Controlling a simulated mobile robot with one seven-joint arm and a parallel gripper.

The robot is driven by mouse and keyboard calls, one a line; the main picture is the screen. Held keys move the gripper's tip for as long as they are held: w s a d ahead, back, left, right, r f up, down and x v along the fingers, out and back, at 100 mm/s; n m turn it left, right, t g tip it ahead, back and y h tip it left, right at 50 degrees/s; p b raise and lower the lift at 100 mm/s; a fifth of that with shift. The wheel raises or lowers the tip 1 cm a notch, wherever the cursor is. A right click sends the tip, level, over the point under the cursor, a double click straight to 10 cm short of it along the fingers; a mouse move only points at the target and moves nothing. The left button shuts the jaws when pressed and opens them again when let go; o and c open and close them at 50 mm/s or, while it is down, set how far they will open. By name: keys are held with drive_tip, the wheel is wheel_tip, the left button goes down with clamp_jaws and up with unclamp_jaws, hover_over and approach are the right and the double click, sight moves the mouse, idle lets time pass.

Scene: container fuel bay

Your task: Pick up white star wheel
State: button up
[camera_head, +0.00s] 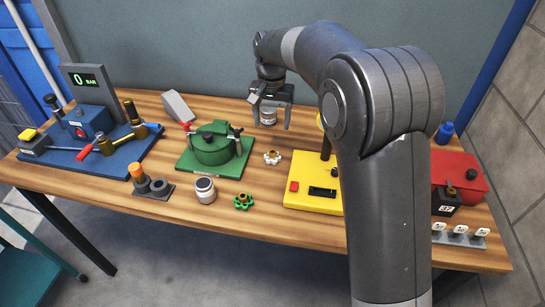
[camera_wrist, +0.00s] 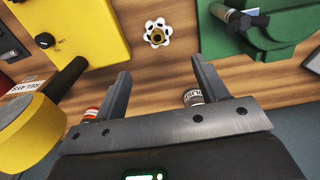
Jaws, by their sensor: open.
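The white star wheel (camera_head: 272,157) lies on the wooden table between the green lidded device and the yellow block. In the wrist view the white star wheel (camera_wrist: 157,32) shows whole near the top, with a brass-coloured centre, beyond the fingertips. My gripper (camera_head: 270,124) is over the back part of the table, behind the wheel and apart from it. In the wrist view my gripper (camera_wrist: 161,66) has its two fingers spread with nothing held between them.
The green device (camera_head: 212,148) stands left of the wheel, the yellow block (camera_head: 313,197) right. A small labelled jar (camera_head: 268,117) shows between my fingers in the head view.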

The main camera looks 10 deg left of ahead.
hover_over(272, 152)
wheel_tip(272, 152, down, 6)
drive_tip(key=shift+s+f, duration=0.15)
drive_tip(key=shift+f, duration=0.1)
drive_tip(key=f, duration=0.5)
drive_tip(key=shift+s+d+f, duration=0.15)
drive_tip(key=shift+s+f, duration=0.05)
drive_tip(key=shift+f, duration=0.2)
drive_tip(key=c, duration=1.1)
